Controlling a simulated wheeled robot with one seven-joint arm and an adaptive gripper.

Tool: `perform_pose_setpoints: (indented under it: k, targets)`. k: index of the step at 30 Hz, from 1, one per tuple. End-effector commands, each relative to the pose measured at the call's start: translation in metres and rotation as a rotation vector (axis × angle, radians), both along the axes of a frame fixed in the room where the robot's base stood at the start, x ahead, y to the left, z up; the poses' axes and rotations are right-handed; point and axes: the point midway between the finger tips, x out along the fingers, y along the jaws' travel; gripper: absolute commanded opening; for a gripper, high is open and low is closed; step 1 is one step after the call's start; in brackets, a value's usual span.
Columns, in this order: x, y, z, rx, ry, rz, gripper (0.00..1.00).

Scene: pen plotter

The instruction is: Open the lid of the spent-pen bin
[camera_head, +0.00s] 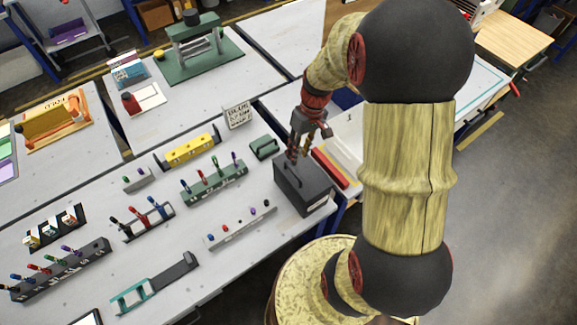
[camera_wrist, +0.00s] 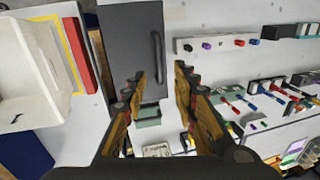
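The spent-pen bin is most likely the dark grey box (camera_head: 305,190) at the right end of the table; no label on it is readable. Its flat lid looks shut, with a thin dark bar handle. In the wrist view the grey box (camera_wrist: 127,40) is at upper centre, with the handle (camera_wrist: 158,55) along its right side. My gripper (camera_head: 303,152) is above the far part of the box. In the wrist view my gripper's fingers (camera_wrist: 160,82) are spread, with nothing visible between them. The handle appears just beyond the fingertips; I see no contact.
A green pen rack (camera_head: 214,184) and a pale strip with pens (camera_head: 240,228) stand left of the box. A small green block (camera_head: 264,147) and a lettered sign (camera_head: 238,115) are behind it. Red and yellow pieces (camera_head: 335,168) lie to its right.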

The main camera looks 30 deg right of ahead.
Motion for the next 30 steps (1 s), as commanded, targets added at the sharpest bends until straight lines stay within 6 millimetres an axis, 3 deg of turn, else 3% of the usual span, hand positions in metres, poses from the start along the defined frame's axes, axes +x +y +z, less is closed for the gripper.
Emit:
perform_pose_setpoints:
  k: [5,18,30]
  targets:
    - [0.0,0.002,-0.008,0.0,-0.005,0.031,0.28]
    - [-0.001,0.014,-0.068,-0.001,-0.004,0.029,0.28]
    - [-0.001,0.015,-0.076,-0.002,-0.006,0.029,0.28]
